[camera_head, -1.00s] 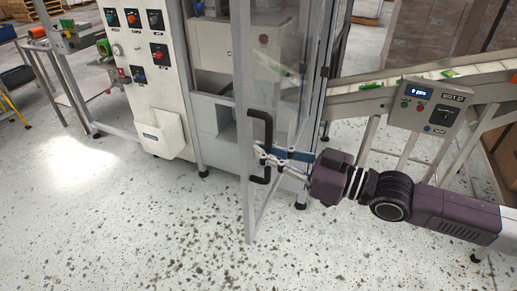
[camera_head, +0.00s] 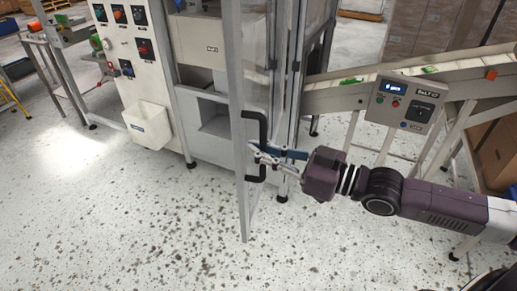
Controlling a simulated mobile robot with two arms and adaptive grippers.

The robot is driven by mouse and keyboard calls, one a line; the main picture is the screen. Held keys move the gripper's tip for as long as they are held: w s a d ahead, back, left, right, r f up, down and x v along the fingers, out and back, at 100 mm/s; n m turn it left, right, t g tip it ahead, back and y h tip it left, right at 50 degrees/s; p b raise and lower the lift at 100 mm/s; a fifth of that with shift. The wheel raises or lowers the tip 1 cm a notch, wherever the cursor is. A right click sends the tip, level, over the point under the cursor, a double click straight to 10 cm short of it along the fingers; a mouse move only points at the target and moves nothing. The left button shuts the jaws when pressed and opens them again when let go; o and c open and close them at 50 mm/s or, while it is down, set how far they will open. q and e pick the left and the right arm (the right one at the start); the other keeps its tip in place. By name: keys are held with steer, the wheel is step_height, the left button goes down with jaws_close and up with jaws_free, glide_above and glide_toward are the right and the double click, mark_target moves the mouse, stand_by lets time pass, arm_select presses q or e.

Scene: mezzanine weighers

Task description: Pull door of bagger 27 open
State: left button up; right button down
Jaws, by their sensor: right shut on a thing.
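The bagger's door (camera_head: 238,100) is a clear panel in a grey metal frame. It stands swung out from the machine (camera_head: 213,147), which shows open shelves behind it. A black bar handle (camera_head: 264,128) is on the door near its free edge. My right gripper (camera_head: 257,156) comes from the right and is shut on the lower part of the handle. Its fingers cover a little of the handle. No number 27 can be read on the machine. My left gripper is not in view.
A white control panel (camera_head: 128,75) with buttons stands left of the door. A conveyor (camera_head: 345,95) with a grey control box (camera_head: 407,102) runs behind my right arm. Speckled floor (camera_head: 150,230) is clear in front and to the left.

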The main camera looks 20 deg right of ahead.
steer(key=shift+s+f, duration=0.2)
steer(key=shift+f, duration=0.05)
steer(key=c, duration=2.3)
jaws_free()
steer(key=shift+a, duration=0.1)
steer(key=shift+o, duration=0.2)
steer(key=shift+s+r, duration=0.1)
steer(key=shift+r, duration=0.1)
steer(key=v, duration=1.2)
